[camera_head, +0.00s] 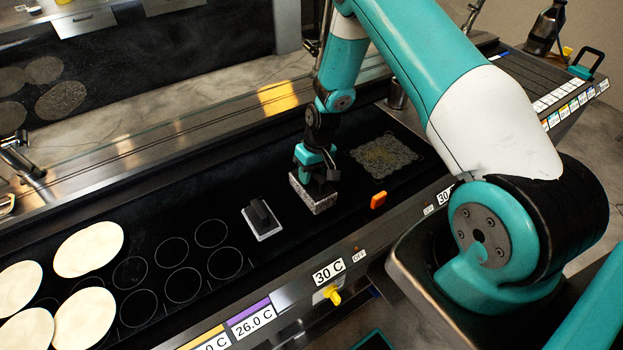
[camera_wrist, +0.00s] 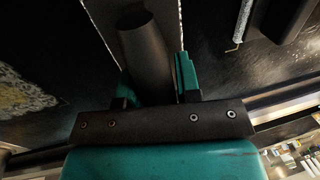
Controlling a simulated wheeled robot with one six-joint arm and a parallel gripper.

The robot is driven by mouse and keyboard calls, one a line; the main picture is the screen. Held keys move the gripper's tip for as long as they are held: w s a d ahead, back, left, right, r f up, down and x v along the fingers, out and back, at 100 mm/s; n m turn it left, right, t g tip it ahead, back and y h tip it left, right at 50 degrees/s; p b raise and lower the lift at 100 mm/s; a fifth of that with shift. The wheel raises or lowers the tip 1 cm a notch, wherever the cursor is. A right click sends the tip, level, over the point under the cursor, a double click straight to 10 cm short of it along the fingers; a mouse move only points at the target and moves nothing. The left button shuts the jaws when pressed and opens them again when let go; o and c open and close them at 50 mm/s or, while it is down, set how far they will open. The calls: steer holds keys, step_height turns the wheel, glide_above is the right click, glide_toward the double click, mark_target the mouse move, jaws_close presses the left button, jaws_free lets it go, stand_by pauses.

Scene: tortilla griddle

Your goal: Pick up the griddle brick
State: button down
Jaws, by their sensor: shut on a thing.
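The griddle brick (camera_head: 316,196) is a grey speckled block with a dark top, on or just above the black griddle (camera_head: 215,205) in the head view. I cannot tell whether it touches the surface. My gripper (camera_head: 315,172) points down directly over the brick. In the wrist view, my gripper (camera_wrist: 153,78) has its teal fingers on both sides of a dark upright handle (camera_wrist: 143,45), shut on it. The handle rises from the brick's dark top, whose pale speckled edges show beside it. In the head view the handle is mostly hidden by the gripper.
A flat tool with a black grip (camera_head: 261,216) lies left of the brick, and a small orange block (camera_head: 378,200) lies right. A crusty yellowish patch (camera_head: 387,155) lies behind right. Pale tortillas (camera_head: 88,249) lie at far left. A metal rail (camera_head: 200,125) runs behind the griddle.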

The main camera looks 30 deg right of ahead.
step_height(320, 180, up, 20)
steer(key=b, duration=0.5)
